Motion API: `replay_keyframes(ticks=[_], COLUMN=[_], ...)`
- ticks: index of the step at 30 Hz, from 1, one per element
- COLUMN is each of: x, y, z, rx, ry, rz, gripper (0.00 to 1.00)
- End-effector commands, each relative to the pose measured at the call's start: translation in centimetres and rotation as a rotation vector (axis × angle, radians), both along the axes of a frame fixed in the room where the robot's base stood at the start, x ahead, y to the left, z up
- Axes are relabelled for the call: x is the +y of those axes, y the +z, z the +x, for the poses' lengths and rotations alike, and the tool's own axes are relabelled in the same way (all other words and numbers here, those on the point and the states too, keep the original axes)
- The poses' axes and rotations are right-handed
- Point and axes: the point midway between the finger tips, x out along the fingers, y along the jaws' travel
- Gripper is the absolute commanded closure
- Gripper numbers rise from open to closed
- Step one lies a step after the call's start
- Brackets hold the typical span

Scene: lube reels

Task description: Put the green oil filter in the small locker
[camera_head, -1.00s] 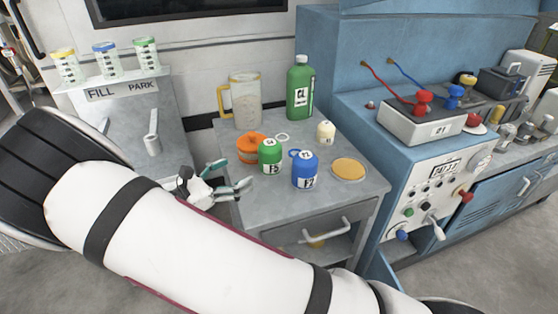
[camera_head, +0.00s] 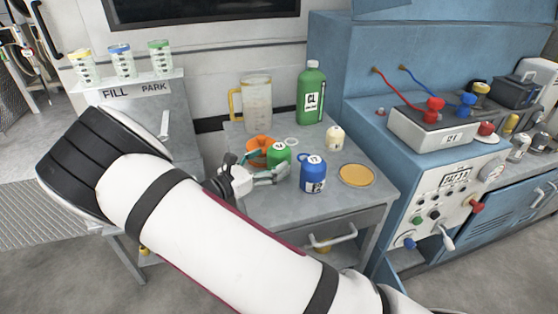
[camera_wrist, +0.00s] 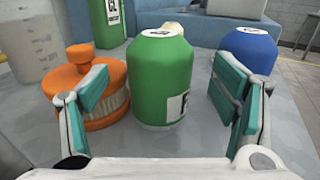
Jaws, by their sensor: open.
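The green oil filter (camera_head: 279,153) stands upright on the grey table, partly hidden by my gripper in the head view. In the wrist view the green oil filter (camera_wrist: 161,80) stands between my open fingers, with a gap visible on its right side. My gripper (camera_head: 264,167) is open with teal finger pads; the wrist view shows both fingers of my gripper (camera_wrist: 160,100) apart and empty. I cannot make out the small locker for certain; a blue cabinet with a louvred door (camera_head: 510,210) stands at the right.
An orange filter (camera_wrist: 92,85) stands close beside the left finger. A blue filter (camera_head: 313,175) stands right of the green one. A green bottle (camera_head: 311,93), a clear jug (camera_head: 257,103), a cream filter (camera_head: 335,138) and an orange disc (camera_head: 357,175) share the table (camera_head: 290,208).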

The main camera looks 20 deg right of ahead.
Motion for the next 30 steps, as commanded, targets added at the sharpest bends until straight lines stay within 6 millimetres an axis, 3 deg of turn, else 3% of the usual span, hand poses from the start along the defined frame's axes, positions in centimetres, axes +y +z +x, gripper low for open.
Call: replay_keyframes(ticks=[7, 14, 24, 30], x=[-3.1, -3.4, -3.3, -3.3], y=[0.3, 0.3, 0.4, 0.4], z=[1.5, 1.7, 1.7, 1.7], rx=[0.000, 0.000, -0.002, -0.002], ry=[-0.002, 0.000, 0.000, 0.000], rz=[0.001, 0.001, 0.001, 0.001], gripper=[0.20, 0.20, 0.89, 0.89])
